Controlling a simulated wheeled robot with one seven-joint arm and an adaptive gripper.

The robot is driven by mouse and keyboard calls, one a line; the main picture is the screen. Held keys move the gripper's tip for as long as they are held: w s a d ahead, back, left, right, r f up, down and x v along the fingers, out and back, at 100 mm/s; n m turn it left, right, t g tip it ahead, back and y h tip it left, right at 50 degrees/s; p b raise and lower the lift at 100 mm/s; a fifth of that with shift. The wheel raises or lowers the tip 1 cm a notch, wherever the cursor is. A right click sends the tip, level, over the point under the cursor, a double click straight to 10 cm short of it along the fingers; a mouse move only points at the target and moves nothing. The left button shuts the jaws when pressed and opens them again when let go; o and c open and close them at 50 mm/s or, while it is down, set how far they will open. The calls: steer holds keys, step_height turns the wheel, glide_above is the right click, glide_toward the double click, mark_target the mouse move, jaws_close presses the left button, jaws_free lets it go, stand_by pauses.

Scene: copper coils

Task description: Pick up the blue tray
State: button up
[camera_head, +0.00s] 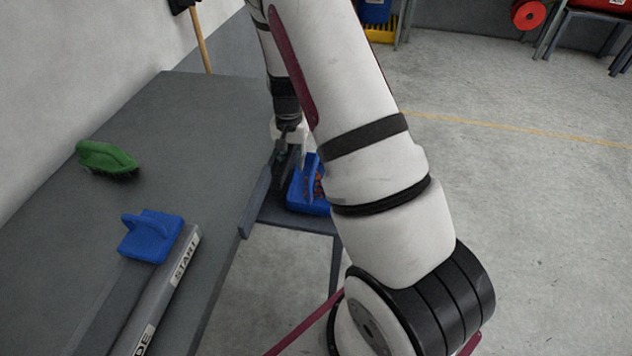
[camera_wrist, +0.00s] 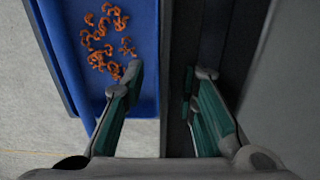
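The blue tray (camera_head: 307,200) stands on a low grey surface beside the bench, partly hidden behind my arm. It holds several copper-orange coils, which show clearly in the wrist view (camera_wrist: 105,40). The tray (camera_wrist: 140,25) fills the upper left of that view. My gripper (camera_head: 286,158) is at the tray's left side in the head view. In the wrist view my gripper (camera_wrist: 170,75) is open, with one finger over the tray's inside and the other over the dark strip beyond its right wall. That wall lies between the fingers; I see no grip on it.
The grey bench (camera_head: 190,120) fills the left, close to my gripper. A green brush (camera_head: 107,158) and a blue handled block (camera_head: 150,236) lie on it, near a bar marked START (camera_head: 165,290). Open concrete floor (camera_head: 530,200) spreads to the right.

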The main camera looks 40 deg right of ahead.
steer(key=shift+s+f, duration=0.15)
steer(key=shift+f, duration=2.6)
jaws_close()
